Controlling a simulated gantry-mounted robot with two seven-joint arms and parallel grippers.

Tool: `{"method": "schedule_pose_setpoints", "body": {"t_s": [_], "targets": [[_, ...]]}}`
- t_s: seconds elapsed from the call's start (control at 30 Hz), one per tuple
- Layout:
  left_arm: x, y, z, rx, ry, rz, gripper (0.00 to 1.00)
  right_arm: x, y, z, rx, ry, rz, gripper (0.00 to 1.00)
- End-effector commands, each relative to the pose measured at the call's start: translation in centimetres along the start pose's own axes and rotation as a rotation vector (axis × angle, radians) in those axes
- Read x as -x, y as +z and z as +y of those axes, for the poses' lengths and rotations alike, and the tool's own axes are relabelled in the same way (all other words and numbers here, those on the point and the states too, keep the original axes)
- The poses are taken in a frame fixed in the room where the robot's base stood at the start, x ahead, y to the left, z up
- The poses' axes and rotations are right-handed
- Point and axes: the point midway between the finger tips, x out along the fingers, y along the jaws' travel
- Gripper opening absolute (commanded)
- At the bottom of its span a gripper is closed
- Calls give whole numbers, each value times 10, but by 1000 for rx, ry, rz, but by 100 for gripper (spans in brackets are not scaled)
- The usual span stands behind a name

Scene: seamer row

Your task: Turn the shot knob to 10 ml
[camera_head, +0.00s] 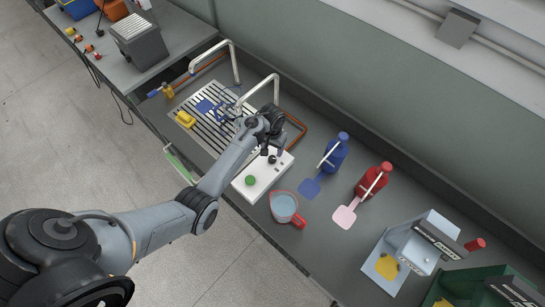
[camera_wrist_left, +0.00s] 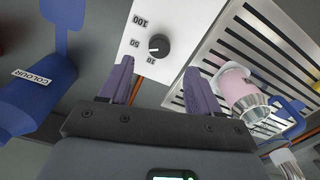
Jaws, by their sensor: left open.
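The shot knob (camera_wrist_left: 158,44) is a round black dial on the white face of a box, with the printed labels 100, 50 and 10 beside it. A small pale mark shows on its lower-left side, roughly between 50 and 10; its exact setting is hard to read. My left gripper (camera_wrist_left: 159,66) is open, with its two purple fingers apart and the knob just beyond the tips, between them in the picture, not gripped. In the head view the left gripper (camera_head: 276,151) hangs over the white box (camera_head: 257,181), partly hiding the knob area. My right gripper is not in view.
A green button (camera_head: 250,180) sits on the box. A red-rimmed jug (camera_head: 284,207), a blue bottle (camera_head: 334,153) and a red bottle (camera_head: 373,181) stand to the right. A slotted drainer (camera_head: 205,130) lies left, with taps behind. A pink-and-metal container (camera_wrist_left: 243,92) is near the right finger.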

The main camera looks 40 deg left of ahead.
Motion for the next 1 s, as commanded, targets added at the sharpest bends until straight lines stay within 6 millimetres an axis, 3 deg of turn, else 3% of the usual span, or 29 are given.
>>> {"method": "schedule_pose_setpoints", "body": {"t_s": [0.2,0.4,0.9,1.0], "targets": [[-38,0,0,1,-1,-3,63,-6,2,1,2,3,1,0],[-62,0,0,0,-1,-1,63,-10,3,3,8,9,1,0],[-73,0,0,0,-1,1,63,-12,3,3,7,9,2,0],[-73,0,0,0,-1,1,47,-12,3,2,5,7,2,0]]}}
